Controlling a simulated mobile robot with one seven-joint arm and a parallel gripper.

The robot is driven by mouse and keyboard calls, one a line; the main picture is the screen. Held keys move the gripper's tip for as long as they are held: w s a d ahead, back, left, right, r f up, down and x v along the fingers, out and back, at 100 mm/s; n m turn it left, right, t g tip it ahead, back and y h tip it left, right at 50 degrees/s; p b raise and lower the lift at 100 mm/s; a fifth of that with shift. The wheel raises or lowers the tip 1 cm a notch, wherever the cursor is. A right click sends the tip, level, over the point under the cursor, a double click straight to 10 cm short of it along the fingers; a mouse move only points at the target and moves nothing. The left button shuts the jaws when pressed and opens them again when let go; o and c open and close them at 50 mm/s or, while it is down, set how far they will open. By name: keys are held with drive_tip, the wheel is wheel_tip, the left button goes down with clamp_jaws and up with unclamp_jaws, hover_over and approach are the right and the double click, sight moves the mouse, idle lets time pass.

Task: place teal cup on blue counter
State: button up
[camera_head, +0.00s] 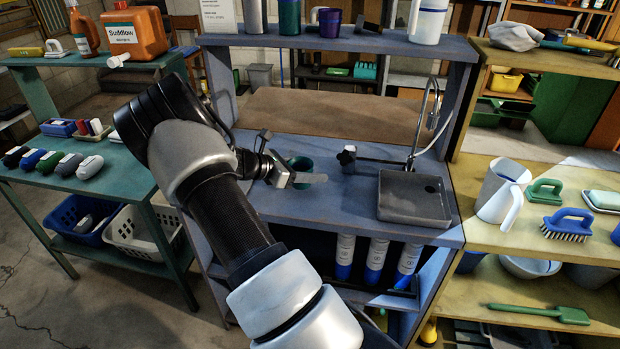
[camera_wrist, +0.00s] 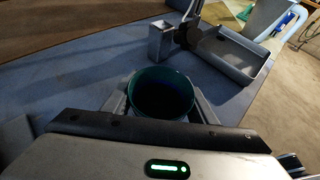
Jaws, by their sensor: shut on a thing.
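The teal cup (camera_wrist: 162,93) is upright between the two fingers of my gripper (camera_wrist: 160,108) in the wrist view, and I see into its dark, open mouth. In the head view, the cup (camera_head: 300,165) shows partly behind my gripper (camera_head: 297,180). My gripper is shut on the cup. Both are over the left part of the blue counter (camera_head: 330,207), which also fills the middle of the wrist view (camera_wrist: 85,90). Whether the cup's base touches the counter is hidden.
A grey sink basin (camera_head: 414,197) with a tall faucet (camera_head: 425,115) takes up the counter's right side. A small metal fitting (camera_head: 347,158) stands left of it. A brown board (camera_head: 330,118) lies along the back. The counter's front middle is clear.

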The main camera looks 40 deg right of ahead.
drive_tip(key=shift+f, duration=1.15)
drive_tip(key=shift+f, duration=0.25)
drive_tip(key=o, duration=1.1)
drive_tip(key=shift+r, duration=0.1)
